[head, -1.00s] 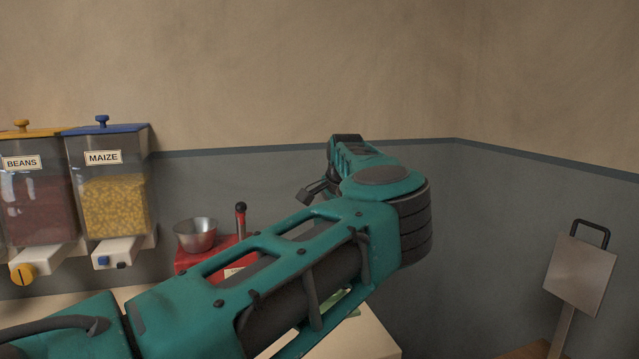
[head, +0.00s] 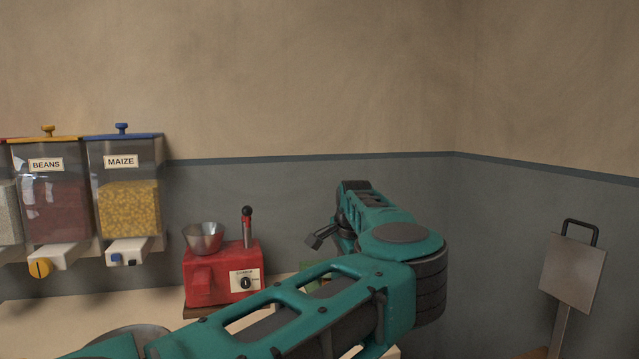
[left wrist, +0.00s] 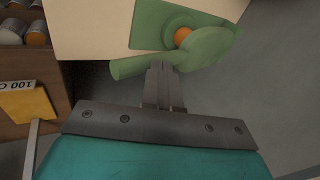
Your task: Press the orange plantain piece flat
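The orange plantain piece (left wrist: 182,36) shows as a small round lump on a green press (left wrist: 146,24) in the left wrist view. The press has a rounded green part (left wrist: 215,42) beside the piece and a green handle (left wrist: 128,68) pointing left. My left gripper (left wrist: 163,72) has its dark fingers close together, with the tips at the near edge of the green handle; I cannot tell whether they touch it. In the head view my left arm hides most of the press; only a bit of green (head: 311,285) shows. My right gripper is out of view.
A red machine (head: 206,283) with a steel bowl (head: 203,238) and a lever stands on the counter. Bean (head: 52,200) and maize (head: 127,208) dispensers hang on the wall. A metal plate with a handle (head: 572,274) is at right. A yellow box (left wrist: 27,104) sits left in the wrist view.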

